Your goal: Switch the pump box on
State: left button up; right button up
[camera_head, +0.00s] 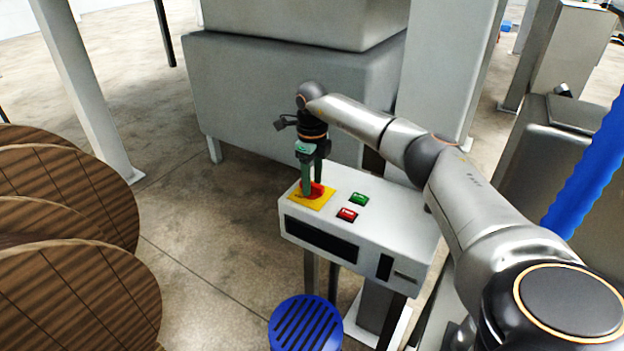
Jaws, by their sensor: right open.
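The pump box (380,226) is a pale grey box on a stand, in the middle of the head view. Its top carries a red knob (318,191) on a yellow plate (298,201), a green button (359,199) and a red button (347,214). My right gripper (312,188) points down at the red knob, its green fingers open at the knob and partly hiding it. I cannot tell whether the fingers touch it. My left gripper is not in view.
Wooden cable-drum discs (70,290) stand at the left. A blue slatted stool (306,326) is below the pump box. A large grey machine housing (260,90) stands behind it. A blue ribbed hose (590,170) is at the right. The floor between drums and box is clear.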

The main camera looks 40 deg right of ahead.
jog(key=shift+c, duration=0.3)
grip_shut()
dwell(0.3)
